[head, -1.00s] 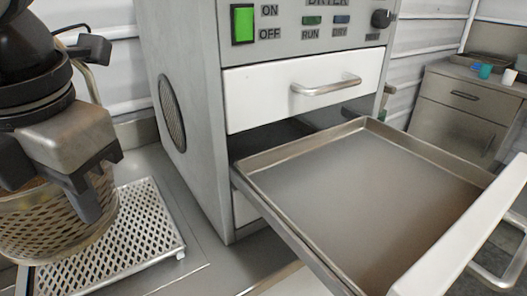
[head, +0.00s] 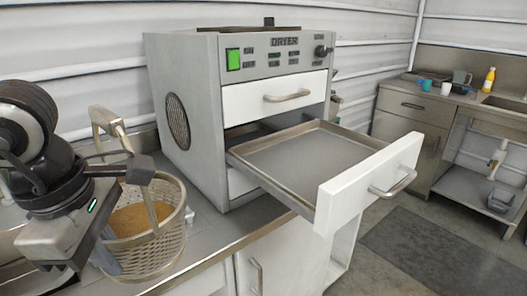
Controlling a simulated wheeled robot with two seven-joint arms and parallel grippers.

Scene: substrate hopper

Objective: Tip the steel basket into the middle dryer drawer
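The steel basket (head: 172,249), a mesh bucket with a raised handle (head: 108,122), is upright on the counter at left. It holds tan grainy substrate (head: 138,219). My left gripper (head: 125,215) is at the basket's near left side, its fingers spread wide apart by the rim and handle. It looks open; whether a finger touches the basket is hard to tell. The middle dryer drawer (head: 325,207) is pulled out to the right of the basket, and its shallow tray is empty. My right gripper is not in view.
The dryer (head: 190,110) stands behind the basket, with its top drawer (head: 272,96) shut. The counter's front edge (head: 230,250) runs below the open drawer. A side cabinet (head: 412,115) with cups and a yellow bottle (head: 487,80) is at back right, beyond open floor.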

